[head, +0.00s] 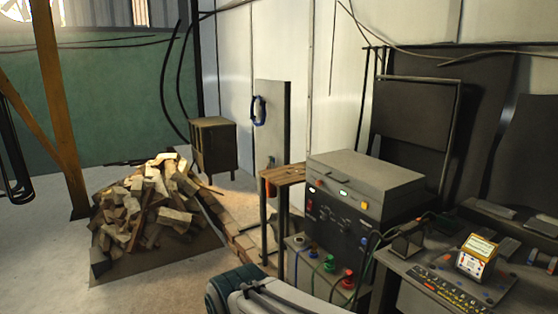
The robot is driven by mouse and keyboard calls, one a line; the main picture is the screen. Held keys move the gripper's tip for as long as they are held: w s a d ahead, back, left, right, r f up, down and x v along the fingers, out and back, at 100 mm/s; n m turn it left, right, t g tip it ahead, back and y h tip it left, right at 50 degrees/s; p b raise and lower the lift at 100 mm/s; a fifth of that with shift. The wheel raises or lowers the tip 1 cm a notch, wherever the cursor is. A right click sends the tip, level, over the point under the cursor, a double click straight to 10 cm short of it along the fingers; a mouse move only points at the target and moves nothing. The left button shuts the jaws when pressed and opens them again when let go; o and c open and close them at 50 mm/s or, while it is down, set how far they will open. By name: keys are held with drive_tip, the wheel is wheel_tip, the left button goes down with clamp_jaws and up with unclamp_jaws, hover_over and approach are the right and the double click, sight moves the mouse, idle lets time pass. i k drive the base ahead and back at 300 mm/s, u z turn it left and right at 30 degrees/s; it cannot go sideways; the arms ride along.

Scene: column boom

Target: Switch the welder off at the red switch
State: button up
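The welder (365,185) looks to be the grey box with a dark front panel, right of the middle in the head view. A small red switch (310,206) shows at the left of its front panel; which way it is set is too small to tell. A grey and teal part of my arm shows at the bottom middle, in front of and below the welder. My gripper's fingers are not in view.
A lower box with blue, green and red connectors (347,278) stands under the welder, with cables beside it. A small wooden table (285,174) is to its left. A bench with a control panel (455,285) is at right. A wood pile (140,215) lies at left.

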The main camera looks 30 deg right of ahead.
sight(309, 206)
drive_tip(key=z, duration=0.45)
drive_tip(key=i, duration=1.15)
drive_tip(key=z, duration=0.95)
drive_tip(key=i, duration=0.25)
drive_tip(key=z, duration=0.15)
